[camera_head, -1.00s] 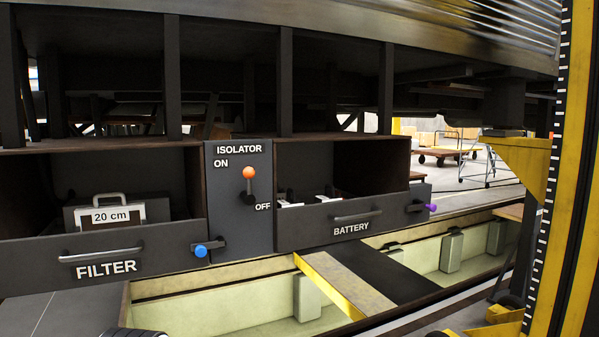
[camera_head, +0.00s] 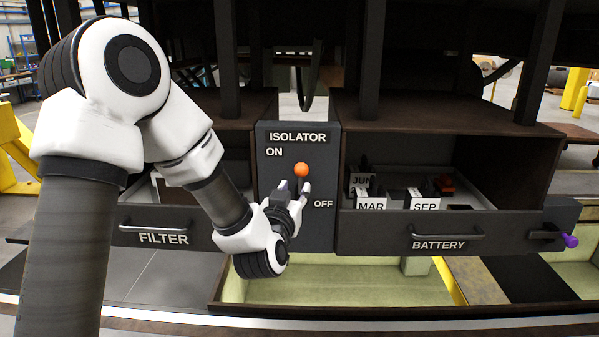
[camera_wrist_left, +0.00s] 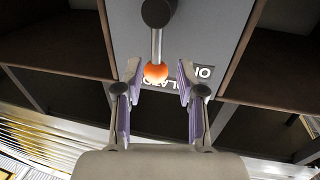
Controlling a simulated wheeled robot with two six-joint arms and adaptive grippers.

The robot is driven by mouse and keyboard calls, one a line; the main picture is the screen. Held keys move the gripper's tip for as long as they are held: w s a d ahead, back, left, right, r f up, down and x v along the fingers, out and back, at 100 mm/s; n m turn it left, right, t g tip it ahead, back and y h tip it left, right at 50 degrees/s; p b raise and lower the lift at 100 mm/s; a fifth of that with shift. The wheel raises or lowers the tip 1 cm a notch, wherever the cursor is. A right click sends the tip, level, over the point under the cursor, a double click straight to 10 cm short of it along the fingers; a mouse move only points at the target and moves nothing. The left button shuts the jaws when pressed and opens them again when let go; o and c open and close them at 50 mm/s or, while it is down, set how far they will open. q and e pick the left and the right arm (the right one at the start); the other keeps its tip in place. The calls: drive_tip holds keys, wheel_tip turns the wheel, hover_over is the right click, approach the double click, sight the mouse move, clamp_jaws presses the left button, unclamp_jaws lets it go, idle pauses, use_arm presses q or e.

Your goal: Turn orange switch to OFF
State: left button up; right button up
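The orange switch knob (camera_head: 301,170) stands at the upper end of its lever on the grey isolator panel (camera_head: 297,138), near the ON label and above the OFF label (camera_head: 323,203). In the left wrist view the orange knob (camera_wrist_left: 155,72) hangs from a metal lever that runs to a dark round pivot (camera_wrist_left: 157,12). My left gripper (camera_head: 293,187) is open just below the knob in the head view. In the wrist view its two fingers (camera_wrist_left: 157,95) are spread on either side of the knob, apart from it. My right gripper is not in view.
The filter drawer (camera_head: 163,226) is left of the panel, partly hidden by my left arm. The battery drawer (camera_head: 400,228) on the right holds labelled blocks, with a purple-ended latch (camera_head: 570,240) beside it. A pale pit (camera_head: 330,288) lies below.

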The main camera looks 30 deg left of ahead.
sight(301, 183)
use_arm(q)
drive_tip(key=x, duration=0.2)
drive_tip(key=p+x, duration=0.1)
drive_tip(key=x, duration=0.2)
drive_tip(key=shift+w+d+f+p, duration=0.1)
drive_tip(key=shift+w+d+p, duration=0.15)
drive_tip(key=shift+w+p, duration=0.15)
drive_tip(key=shift+a, duration=0.15)
drive_tip(key=shift+s, duration=0.2)
drive_tip(key=shift+w, duration=0.15)
clamp_jaws()
